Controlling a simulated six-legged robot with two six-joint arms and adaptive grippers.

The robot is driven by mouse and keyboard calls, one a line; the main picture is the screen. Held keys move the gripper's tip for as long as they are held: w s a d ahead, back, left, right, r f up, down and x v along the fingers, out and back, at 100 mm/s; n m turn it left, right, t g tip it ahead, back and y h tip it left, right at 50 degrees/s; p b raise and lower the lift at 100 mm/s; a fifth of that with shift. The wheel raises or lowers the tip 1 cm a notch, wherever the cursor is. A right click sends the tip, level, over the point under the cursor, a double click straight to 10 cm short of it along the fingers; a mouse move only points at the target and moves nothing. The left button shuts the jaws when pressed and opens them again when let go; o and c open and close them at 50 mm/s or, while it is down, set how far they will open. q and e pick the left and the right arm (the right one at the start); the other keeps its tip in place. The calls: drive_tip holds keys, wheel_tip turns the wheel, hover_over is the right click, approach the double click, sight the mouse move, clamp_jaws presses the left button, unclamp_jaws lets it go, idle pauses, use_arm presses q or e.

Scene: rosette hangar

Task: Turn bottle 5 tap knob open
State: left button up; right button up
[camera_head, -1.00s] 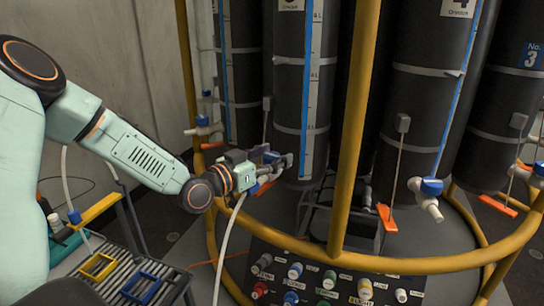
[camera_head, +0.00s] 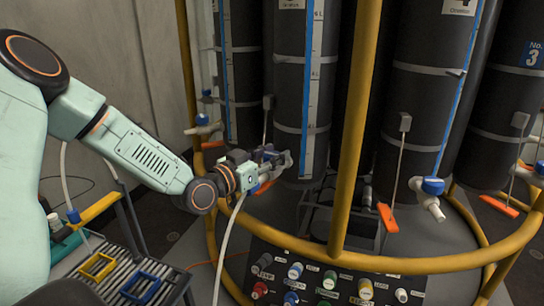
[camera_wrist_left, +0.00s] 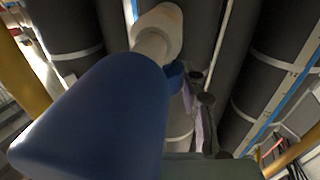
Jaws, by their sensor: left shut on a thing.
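The bottle behind my left gripper is a black cylinder (camera_head: 289,85) with a blue-edged level scale; its label is cut off at the top. My left gripper (camera_head: 277,160) is at the tap low on its front, shut on the blue tap knob (camera_head: 267,149), which it mostly hides. In the left wrist view a large blue rounded part (camera_wrist_left: 95,120) fills the lower left, beside a white tap pipe (camera_wrist_left: 157,32). A smaller blue piece (camera_wrist_left: 175,76) is close to the dark fingers (camera_wrist_left: 203,118). The knob's exact angle cannot be told. My right gripper is not in view.
A yellow rail (camera_head: 353,140) stands just right of the gripper. A white hose (camera_head: 231,235) hangs below it. A panel of coloured knobs (camera_head: 325,283) is below. Another tap with a blue knob (camera_head: 432,186) is at right. A rack with blue and yellow frames (camera_head: 140,287) is lower left.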

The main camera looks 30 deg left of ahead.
use_arm(q)
drive_tip(key=n+y+b, duration=0.1)
drive_tip(key=n+y, duration=0.1)
drive_tip(key=y, duration=0.1)
drive_tip(key=n+y+b, duration=0.2)
drive_tip(key=y, duration=0.2)
drive_tip(key=shift+d, duration=0.15)
drive_tip(key=n+g+y+b, duration=0.1)
drive_tip(key=n+y, duration=0.2)
drive_tip(key=shift+y, duration=0.4)
drive_tip(key=n+g+y, duration=0.1)
drive_tip(key=y, duration=0.1)
drive_tip(key=n+g+y+p, duration=0.1)
drive_tip(key=shift+w+r+n+g+y, duration=0.1)
drive_tip(key=shift+r+n+g+y, duration=0.05)
drive_tip(key=shift+n+g+y, duration=0.2)
drive_tip(key=n+g+y+p, duration=0.1)
drive_tip(key=n+g+y, duration=0.2)
drive_tip(key=g, duration=0.1)
drive_tip(key=shift+n+y+p, duration=0.35)
drive_tip(key=shift+n+g+y+p, duration=0.45)
drive_tip(key=shift+n+g+y, duration=0.45)
drive_tip(key=shift+g, duration=0.65)
drive_tip(key=shift+n+g, duration=0.3)
drive_tip(key=o, duration=1.2)
